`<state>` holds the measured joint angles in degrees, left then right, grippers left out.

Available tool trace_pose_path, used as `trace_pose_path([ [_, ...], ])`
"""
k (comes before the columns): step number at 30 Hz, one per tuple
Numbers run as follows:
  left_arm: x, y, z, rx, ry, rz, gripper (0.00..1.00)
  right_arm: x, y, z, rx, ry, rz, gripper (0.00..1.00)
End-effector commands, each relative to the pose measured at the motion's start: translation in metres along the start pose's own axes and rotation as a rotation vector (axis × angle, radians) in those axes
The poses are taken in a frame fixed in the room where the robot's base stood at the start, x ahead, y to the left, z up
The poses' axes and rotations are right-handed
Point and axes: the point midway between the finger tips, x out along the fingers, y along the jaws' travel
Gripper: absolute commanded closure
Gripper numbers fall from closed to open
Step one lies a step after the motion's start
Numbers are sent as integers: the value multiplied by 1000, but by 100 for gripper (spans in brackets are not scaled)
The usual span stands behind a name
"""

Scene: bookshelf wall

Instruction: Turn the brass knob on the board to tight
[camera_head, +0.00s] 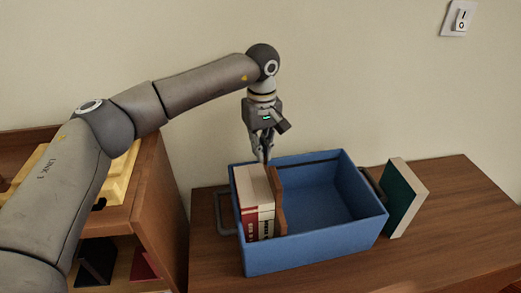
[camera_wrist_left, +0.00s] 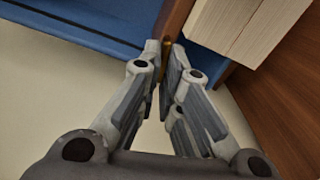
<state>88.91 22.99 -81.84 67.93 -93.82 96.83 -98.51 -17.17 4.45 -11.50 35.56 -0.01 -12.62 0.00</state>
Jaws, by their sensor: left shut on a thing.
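The brown wooden board (camera_head: 278,200) stands upright inside the blue box, right beside the books. In the left wrist view the board (camera_wrist_left: 177,18) shows edge-on at the top. The brass knob (camera_wrist_left: 165,50) is a thin yellowish strip between my fingertips, by the board's edge; most of it is hidden by the fingers. My left gripper (camera_head: 264,156) points down at the top of the board and is shut on the knob. In the head view the knob is hidden, and I cannot read its setting. My right gripper is out of view.
The blue box (camera_head: 312,253) stands on a wooden surface (camera_head: 455,200), with several pale books (camera_head: 252,190) at its left and empty room at its right. A dark green book (camera_head: 404,198) stands right of it. A wooden cabinet (camera_head: 160,190) is at left. A wall switch (camera_head: 459,18) is far off.

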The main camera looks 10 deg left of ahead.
Motion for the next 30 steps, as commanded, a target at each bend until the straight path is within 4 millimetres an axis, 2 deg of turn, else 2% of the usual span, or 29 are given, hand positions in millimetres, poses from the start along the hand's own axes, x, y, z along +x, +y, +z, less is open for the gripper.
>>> trace_pose_path([
  [12,-3,3,-1,184,5,6,100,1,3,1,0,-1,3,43],
  [29,-3,3,-1,211,6,5,100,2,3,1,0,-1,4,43],
  [30,-3,3,-1,211,6,5,89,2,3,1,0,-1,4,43],
])
